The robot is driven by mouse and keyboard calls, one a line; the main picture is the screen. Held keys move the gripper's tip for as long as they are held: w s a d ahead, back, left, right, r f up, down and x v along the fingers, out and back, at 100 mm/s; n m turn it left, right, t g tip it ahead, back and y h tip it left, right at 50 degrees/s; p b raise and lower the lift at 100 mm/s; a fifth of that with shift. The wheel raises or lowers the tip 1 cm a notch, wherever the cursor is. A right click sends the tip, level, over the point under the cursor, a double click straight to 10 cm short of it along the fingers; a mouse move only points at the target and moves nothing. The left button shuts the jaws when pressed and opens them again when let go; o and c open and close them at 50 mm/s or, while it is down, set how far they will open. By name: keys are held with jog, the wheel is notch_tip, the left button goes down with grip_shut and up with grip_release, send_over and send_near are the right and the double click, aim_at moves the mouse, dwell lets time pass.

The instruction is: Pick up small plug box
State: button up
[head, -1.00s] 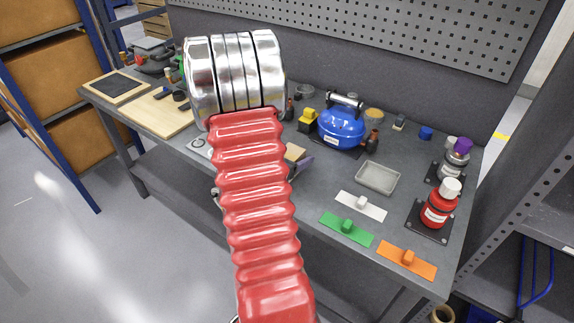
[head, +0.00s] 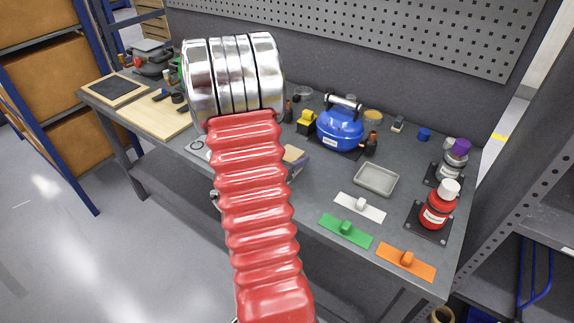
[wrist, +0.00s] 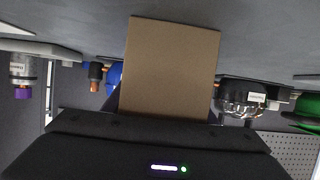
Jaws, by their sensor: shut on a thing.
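The small plug box is a plain brown block (wrist: 171,66) that fills the middle of the wrist view. My gripper (wrist: 167,112) is shut on it, with the dark gripper body below it in that view and the fingers mostly hidden behind or beside it. In the head view, a tan face of the box (head: 295,156) shows just right of my red arm, over the front of the bench. I cannot tell how far the box is above the bench top.
A blue compressor (head: 340,129) stands behind and right of the box. A grey tray (head: 376,179), white plate (head: 360,207), green plate (head: 346,230) and orange plate (head: 406,261) lie at right. A red bottle (head: 436,209) stands near the right edge. A perforated back panel (head: 400,35) rises behind.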

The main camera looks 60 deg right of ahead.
jog(key=shift+r, duration=0.1)
jog(key=shift+r, duration=4.95)
